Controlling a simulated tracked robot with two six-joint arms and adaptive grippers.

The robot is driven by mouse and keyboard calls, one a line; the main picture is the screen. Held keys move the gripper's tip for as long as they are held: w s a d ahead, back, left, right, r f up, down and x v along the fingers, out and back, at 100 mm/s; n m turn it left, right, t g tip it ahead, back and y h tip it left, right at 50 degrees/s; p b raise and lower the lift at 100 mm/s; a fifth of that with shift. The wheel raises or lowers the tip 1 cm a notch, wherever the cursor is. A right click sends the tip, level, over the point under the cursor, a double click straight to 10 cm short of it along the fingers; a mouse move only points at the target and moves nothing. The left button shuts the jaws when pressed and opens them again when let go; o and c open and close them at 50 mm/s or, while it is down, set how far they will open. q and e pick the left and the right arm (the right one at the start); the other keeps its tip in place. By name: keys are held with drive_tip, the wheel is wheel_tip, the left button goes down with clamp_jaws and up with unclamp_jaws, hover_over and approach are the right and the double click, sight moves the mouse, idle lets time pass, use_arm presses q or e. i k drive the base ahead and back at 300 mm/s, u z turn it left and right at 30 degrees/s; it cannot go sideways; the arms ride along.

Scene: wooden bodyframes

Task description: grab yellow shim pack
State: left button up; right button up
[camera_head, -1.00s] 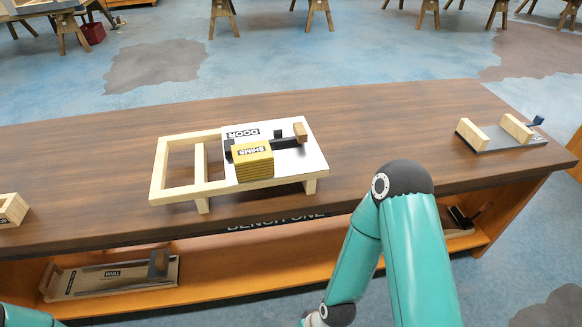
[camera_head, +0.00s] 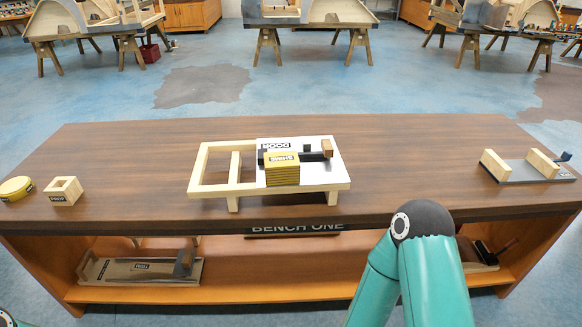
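The yellow shim pack (camera_head: 283,172), labelled SHIMS, lies on the white panel marked DOOR (camera_head: 327,176). The panel sits on a pale wooden frame (camera_head: 210,188) at the middle of the bench. A dark bar with a brown wooden end (camera_head: 327,147) lies just behind the pack. A teal arm of mine stands at the lower right, its elbow in front of the bench. Neither gripper shows in the head view. Nothing of mine touches the pack.
A clamp-like fixture (camera_head: 525,167) stands at the right. The shelf below holds a TRIM tray (camera_head: 138,270).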

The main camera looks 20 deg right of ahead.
sight(281, 169)
drive_tip(key=u, duration=0.05)
drive_tip(key=i, duration=0.9)
drive_tip(key=z, duration=0.2)
drive_tip(key=k, duration=0.9)
drive_tip(key=u, duration=0.15)
drive_tip(key=i, duration=1.25)
